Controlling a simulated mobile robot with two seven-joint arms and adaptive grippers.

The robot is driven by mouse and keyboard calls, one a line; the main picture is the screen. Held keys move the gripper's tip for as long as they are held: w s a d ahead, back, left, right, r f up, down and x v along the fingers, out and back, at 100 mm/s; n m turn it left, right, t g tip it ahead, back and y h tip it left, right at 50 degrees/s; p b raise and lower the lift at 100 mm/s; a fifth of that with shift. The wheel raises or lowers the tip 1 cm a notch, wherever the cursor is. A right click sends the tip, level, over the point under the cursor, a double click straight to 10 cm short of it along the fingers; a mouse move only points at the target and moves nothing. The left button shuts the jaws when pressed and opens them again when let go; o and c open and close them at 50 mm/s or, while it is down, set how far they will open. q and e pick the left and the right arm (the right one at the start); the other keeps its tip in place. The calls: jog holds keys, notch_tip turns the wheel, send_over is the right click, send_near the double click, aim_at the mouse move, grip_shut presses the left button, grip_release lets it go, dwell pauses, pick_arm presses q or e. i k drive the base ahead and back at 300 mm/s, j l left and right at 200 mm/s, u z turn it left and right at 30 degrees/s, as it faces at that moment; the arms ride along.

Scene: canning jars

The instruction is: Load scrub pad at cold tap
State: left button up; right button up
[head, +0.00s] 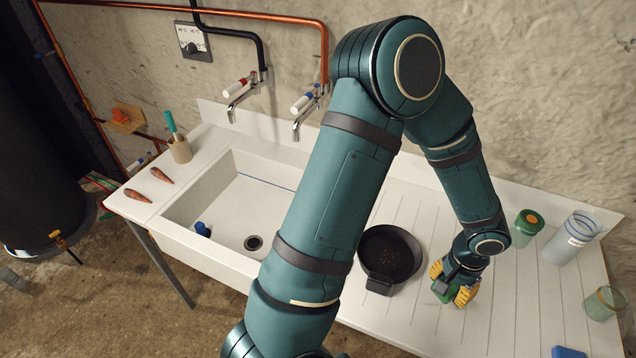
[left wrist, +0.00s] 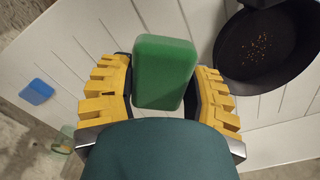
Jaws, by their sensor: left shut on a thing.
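The scrub pad (head: 443,291) is a green block beside the black pan on the ribbed drainboard. My left gripper (head: 455,286) is shut on it, with yellow fingers on either side. In the left wrist view the pad (left wrist: 165,72) sits between the fingers of the left gripper (left wrist: 165,85). I cannot tell whether the pad touches the drainboard. The cold tap (head: 305,104), with a blue-marked handle, is on the wall above the sink's right part, apart from the gripper. My right gripper is not in view.
The black pan (head: 392,252) holds brown crumbs; it also shows in the left wrist view (left wrist: 270,45). The white sink (head: 190,192) is partly hidden by my arm. A red-handled tap (head: 240,86) hangs left of the cold one. Jars (head: 572,238) stand at right.

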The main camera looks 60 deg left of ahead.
aim_at(316, 93)
jog(key=k+j, duration=0.15)
jog(key=j, duration=0.25)
jog(key=k+j+z, duration=0.1)
jog(key=j, duration=0.25)
jog(key=k+j, duration=0.1)
jog(key=j, duration=0.3)
jog(key=k+j+z, duration=0.1)
jog(key=j, duration=0.3)
